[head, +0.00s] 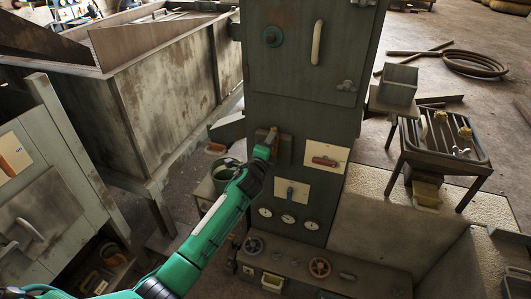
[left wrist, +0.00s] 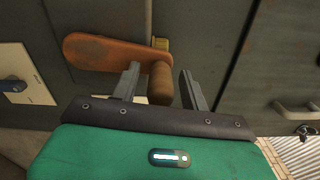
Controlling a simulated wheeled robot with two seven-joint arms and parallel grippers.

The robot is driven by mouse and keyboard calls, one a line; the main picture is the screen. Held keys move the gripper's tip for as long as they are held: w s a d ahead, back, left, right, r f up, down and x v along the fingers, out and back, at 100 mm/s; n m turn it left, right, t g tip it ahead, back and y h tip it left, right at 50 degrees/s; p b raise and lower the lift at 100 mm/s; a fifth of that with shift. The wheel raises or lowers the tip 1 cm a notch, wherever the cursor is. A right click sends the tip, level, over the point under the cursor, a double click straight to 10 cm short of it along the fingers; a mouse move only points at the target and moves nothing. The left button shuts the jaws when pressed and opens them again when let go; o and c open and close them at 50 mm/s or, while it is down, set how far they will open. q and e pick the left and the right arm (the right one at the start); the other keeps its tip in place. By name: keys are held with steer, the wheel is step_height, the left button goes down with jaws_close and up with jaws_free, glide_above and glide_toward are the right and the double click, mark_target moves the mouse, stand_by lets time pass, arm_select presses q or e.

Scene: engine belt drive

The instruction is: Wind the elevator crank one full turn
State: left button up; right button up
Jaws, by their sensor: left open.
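The elevator crank (head: 272,136) is on the front of the dark grey cabinet (head: 300,75). In the left wrist view it shows as a worn orange arm (left wrist: 100,50) with a brown cylindrical handle (left wrist: 160,82) at its right end. My left gripper (head: 264,151) reaches up to the crank from below in the head view. In the left wrist view its two fingers (left wrist: 160,76) are open, one on each side of the handle, with visible gaps. The fingers are mostly hidden in the head view. My right gripper is not in view.
A plate with a red lever (head: 325,160) and a switch plate (head: 291,193) sit right of and below the crank. Gauges (head: 287,219) and handwheels (head: 319,267) are lower down. A bucket (head: 223,172) stands left of the cabinet, near my left arm.

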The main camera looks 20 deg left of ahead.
arm_select(q)
steer(key=s+b, duration=0.1)
steer(key=s, duration=1.2)
steer(key=shift+s+a, duration=0.15)
steer(key=shift+s, duration=0.15)
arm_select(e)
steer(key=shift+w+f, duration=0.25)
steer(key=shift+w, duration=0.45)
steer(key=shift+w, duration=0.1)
